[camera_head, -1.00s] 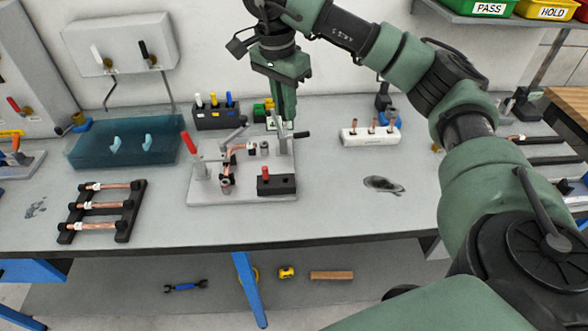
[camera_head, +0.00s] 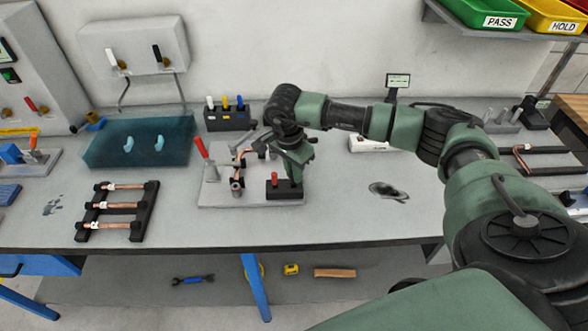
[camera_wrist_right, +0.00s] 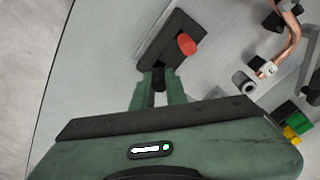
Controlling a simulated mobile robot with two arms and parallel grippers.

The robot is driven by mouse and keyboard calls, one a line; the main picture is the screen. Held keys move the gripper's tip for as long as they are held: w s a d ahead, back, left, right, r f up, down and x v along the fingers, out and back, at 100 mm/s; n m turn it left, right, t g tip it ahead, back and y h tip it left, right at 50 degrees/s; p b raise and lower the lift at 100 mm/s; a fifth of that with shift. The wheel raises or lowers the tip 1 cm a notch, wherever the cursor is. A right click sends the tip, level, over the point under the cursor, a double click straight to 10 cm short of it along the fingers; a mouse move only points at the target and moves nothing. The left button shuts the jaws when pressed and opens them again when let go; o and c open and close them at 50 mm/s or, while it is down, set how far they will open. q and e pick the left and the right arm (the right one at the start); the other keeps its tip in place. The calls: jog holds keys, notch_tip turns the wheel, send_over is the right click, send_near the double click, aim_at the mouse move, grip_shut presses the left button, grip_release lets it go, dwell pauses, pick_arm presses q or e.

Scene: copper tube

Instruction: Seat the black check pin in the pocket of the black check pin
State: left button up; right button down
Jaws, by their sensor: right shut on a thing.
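The black check pin (camera_wrist_right: 158,82) shows as a short dark piece between the fingers of my right gripper (camera_wrist_right: 160,92) in the right wrist view. My right gripper (camera_head: 293,170) is shut on it, at the right end of the black pin block (camera_head: 284,195). The block also shows in the wrist view (camera_wrist_right: 172,40), with a red pin (camera_wrist_right: 187,44) standing in it. The pin's lower end and its pocket are hidden, so I cannot tell whether the pin is in the pocket. My left gripper is not in view.
The block stands on a grey fixture plate (camera_head: 222,197) with a red-handled clamp (camera_head: 202,148) and copper tube (camera_head: 240,157). A holder with several coloured pins (camera_head: 228,118) stands behind it. A black rack of copper tubes (camera_head: 118,210) lies at left. The table in front is clear.

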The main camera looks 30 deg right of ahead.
jog(key=shift+f, duration=0.25)
jog(key=shift+f+b, duration=0.2)
jog(key=shift+b, duration=0.1)
jog(key=c, duration=1.4)
grip_release()
jog(key=shift+r, duration=0.1)
jog(key=shift+c, duration=0.2)
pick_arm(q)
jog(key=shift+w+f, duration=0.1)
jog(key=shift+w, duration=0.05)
